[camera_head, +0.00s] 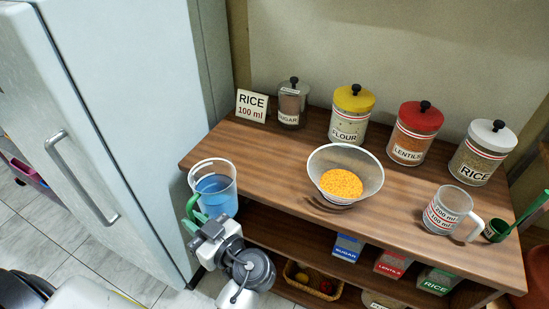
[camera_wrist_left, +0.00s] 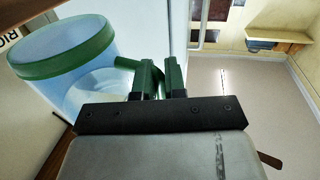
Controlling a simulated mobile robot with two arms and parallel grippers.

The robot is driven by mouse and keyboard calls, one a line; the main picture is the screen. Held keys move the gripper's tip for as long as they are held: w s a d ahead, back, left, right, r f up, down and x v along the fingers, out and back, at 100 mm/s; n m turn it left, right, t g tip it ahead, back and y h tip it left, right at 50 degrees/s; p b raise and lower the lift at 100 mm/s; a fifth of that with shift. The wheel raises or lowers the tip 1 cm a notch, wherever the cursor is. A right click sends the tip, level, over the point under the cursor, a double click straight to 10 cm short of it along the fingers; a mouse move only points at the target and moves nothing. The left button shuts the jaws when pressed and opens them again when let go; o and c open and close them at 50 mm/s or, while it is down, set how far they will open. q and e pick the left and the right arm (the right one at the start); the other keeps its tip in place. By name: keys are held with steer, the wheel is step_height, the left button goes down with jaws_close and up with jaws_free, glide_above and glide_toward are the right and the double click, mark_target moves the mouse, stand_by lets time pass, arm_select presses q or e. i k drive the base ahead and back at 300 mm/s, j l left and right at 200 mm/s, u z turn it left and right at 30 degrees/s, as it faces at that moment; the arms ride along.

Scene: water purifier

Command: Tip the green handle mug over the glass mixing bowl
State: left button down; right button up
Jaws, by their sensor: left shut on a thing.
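The green handle mug (camera_head: 216,195) is clear, with blue liquid inside. It appears near the left front corner of the counter, left of the bowl, and looks close to upright in the head view. Whether its base touches the counter I cannot tell. In the left wrist view the mug (camera_wrist_left: 75,75) shows its green rim and handle. My left gripper (camera_head: 194,222) is shut on the handle, also seen in the left wrist view (camera_wrist_left: 160,78). The glass mixing bowl (camera_head: 371,168) stands mid-counter with orange lentils in it. My right gripper is not in view.
Behind the bowl stand jars of sugar (camera_head: 292,105), flour (camera_head: 350,118), lentils (camera_head: 413,135) and rice (camera_head: 482,155), and a rice card (camera_head: 251,106). A measuring mug (camera_head: 446,212) and green scoop (camera_head: 495,230) are at right. The fridge (camera_head: 110,120) is left. Counter between mug and bowl is clear.

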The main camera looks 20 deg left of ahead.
mark_target(344, 173)
steer(key=j+z, duration=0.65)
